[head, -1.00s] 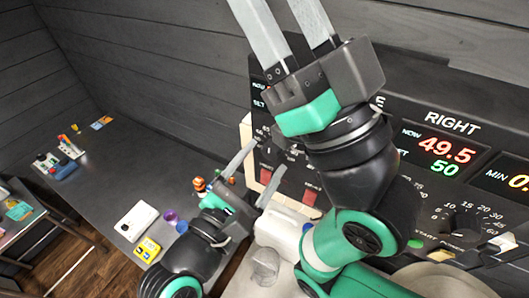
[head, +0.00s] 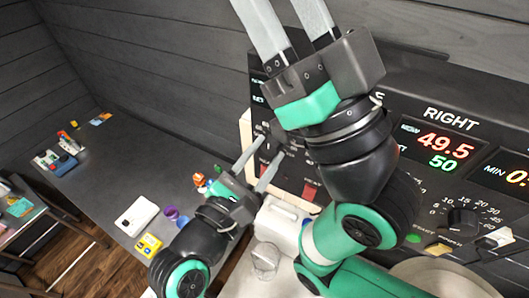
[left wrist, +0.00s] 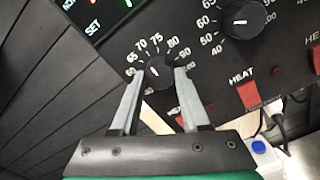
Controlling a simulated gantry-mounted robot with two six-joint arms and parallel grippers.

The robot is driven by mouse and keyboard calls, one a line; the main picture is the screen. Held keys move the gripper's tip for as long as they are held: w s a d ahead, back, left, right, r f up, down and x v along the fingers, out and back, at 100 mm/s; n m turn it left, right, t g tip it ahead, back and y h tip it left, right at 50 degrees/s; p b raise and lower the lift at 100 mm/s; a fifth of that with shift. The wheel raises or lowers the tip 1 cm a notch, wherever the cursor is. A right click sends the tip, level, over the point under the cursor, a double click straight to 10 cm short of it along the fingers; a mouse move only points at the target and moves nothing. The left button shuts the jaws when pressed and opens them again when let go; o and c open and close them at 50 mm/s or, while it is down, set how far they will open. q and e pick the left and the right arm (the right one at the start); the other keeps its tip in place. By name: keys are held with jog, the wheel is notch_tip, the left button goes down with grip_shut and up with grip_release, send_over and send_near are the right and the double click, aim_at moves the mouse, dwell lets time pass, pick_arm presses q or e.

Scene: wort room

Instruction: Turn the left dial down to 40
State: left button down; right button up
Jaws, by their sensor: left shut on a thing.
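The left dial (left wrist: 158,70) is a round black knob on the black control panel, ringed by white numbers from about 60 to 90. My left gripper (left wrist: 160,76) has one finger on each side of this knob and is shut on it. The dial's pointer is too small to read surely. In the head view my left gripper (head: 268,149) reaches up to the panel, and the dial there is mostly hidden. My right gripper (head: 287,8) is raised in front of the panel, its fingers spread and empty, tips cut off by the top edge.
A second dial (left wrist: 243,17) with a 40 mark sits to the right, with a red HEAT switch (left wrist: 248,95) below it. The RIGHT display (head: 443,143) reads 49.5 and 50. A white jug (head: 279,222) and a glass (head: 265,260) stand below the panel.

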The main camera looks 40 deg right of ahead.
pick_arm(q)
jog(key=shift+n, duration=0.4)
jog(key=n, duration=1.1)
jog(key=shift+n, duration=0.3)
jog(key=n, duration=0.5)
jog(key=shift+s+n, duration=0.1)
jog(key=shift+n, duration=0.2)
jog(key=n, duration=0.5)
jog(key=shift+n, duration=0.4)
jog(key=shift+c, duration=2)
grip_release()
